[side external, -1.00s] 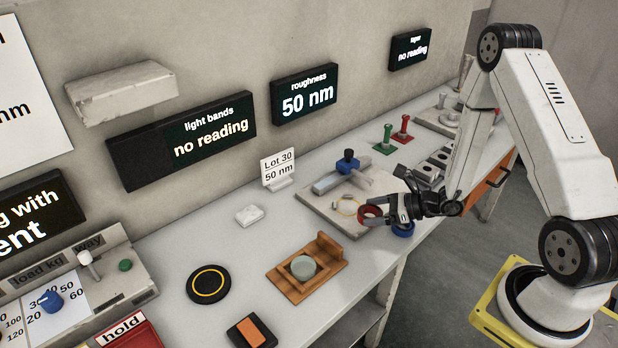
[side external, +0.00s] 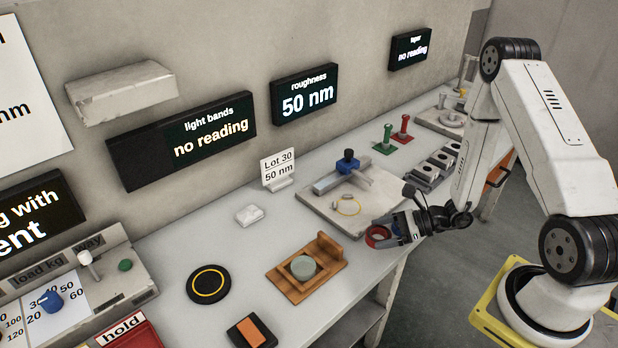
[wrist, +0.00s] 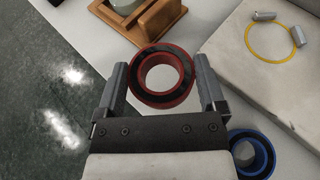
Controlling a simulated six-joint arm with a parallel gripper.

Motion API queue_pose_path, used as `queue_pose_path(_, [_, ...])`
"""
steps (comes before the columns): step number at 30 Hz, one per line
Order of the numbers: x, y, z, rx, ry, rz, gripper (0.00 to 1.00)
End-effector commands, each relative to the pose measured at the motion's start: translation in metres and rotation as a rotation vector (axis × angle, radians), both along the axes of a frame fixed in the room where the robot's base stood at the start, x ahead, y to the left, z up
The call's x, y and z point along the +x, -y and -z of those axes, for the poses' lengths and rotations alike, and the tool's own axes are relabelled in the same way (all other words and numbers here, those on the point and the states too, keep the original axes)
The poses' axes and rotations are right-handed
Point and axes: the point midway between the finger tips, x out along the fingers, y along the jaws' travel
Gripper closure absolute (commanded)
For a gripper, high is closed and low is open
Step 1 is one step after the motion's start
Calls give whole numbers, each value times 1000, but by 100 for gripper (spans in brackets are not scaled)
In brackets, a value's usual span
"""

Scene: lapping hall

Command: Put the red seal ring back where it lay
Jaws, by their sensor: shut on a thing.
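My gripper (side external: 386,234) is shut on the red seal ring (side external: 377,242), near the bench's front edge. In the wrist view, the ring (wrist: 162,101) sits between my gripper's two fingers (wrist: 161,74), its dark inner face and open hole facing the camera. Bare bench top shows through the hole. I cannot tell whether the ring touches the bench or hangs just above it. A blue ring (wrist: 263,145) stands to the right of my gripper in the wrist view. In the side view my gripper largely hides that spot.
A pale slab (side external: 322,207) with a thin yellow ring (side external: 349,213) lies behind my gripper. A wooden holder (side external: 283,283) with a grey-green disc (side external: 303,266) is to the left. The bench's front edge drops to the floor close by. Bare bench lies between holder and slab.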

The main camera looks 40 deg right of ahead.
Motion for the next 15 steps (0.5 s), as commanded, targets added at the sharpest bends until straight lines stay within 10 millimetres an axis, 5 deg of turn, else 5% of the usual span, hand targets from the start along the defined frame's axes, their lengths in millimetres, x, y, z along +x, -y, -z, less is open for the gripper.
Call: queue_pose_path(15, [0, 0, 21, -1, 1, 0, 82])
